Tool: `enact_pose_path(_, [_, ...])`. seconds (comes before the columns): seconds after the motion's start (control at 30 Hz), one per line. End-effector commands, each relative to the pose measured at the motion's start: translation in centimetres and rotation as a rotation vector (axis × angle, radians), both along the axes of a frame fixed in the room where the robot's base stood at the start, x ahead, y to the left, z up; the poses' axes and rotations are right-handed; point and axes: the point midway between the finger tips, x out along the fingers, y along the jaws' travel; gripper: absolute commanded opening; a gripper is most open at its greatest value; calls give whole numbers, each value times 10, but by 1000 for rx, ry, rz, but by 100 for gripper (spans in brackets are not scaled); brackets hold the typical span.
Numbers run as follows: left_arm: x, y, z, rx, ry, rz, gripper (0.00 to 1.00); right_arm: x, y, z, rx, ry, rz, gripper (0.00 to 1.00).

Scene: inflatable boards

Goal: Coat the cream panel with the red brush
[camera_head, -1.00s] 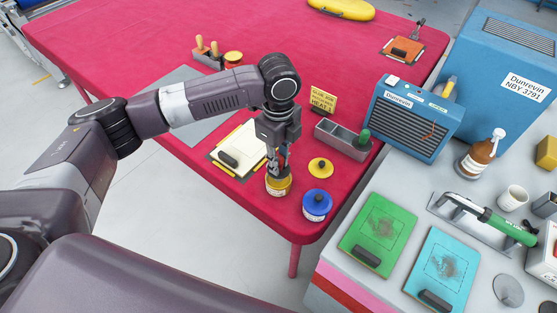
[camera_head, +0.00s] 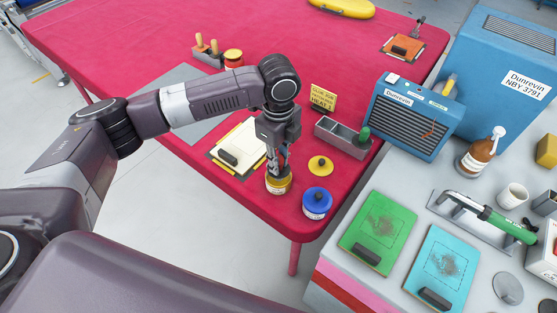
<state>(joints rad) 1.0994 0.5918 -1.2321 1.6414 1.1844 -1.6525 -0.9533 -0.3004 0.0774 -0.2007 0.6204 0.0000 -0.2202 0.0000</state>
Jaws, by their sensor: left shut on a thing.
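The cream panel (camera_head: 246,140) lies flat on the red table, edged with yellow strips and bearing a dark block (camera_head: 228,158) near its front. My left gripper (camera_head: 277,163) points down just right of the panel, over a yellow can (camera_head: 278,185). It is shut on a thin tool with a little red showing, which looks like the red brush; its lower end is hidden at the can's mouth. A yellow lid (camera_head: 320,165) lies on the table to the right. My right gripper is not in view.
A blue-lidded can (camera_head: 317,202) stands near the table corner. Behind are a grey trough (camera_head: 342,137) with a green-handled tool and a yellow sign (camera_head: 322,97). A blue Dunrevin heater (camera_head: 415,118), green board (camera_head: 377,230) and cyan board (camera_head: 442,268) are at right.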

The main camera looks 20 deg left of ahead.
Motion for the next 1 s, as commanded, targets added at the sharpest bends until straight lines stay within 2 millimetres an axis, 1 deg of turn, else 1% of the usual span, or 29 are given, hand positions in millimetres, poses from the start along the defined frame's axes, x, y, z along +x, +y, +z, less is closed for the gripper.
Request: enact_pose_path(1.0, [0, 0, -1, 0, 1, 0, 0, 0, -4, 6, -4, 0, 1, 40])
